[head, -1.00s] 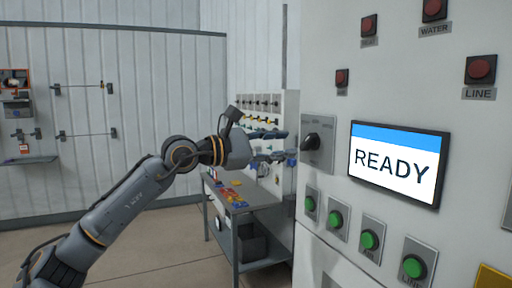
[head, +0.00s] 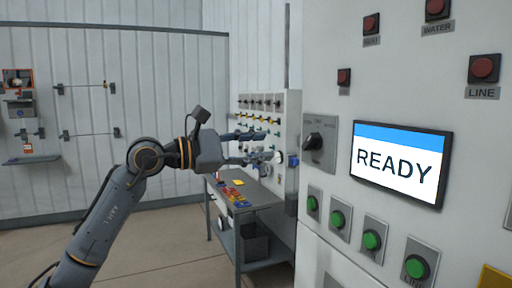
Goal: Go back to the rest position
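My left arm comes in from the lower left, with its elbow bent. My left gripper (head: 264,146) points right, toward the control panel, and hangs in the air. Its two dark fingers are spread apart with nothing seen between them. My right gripper is not in view.
The white control panel (head: 400,62) fills the right side. It carries a screen (head: 398,165) reading READY, red lamps above and green buttons (head: 372,240) below. A grey table (head: 262,195) with coloured parts stands behind my gripper. The floor at left is clear.

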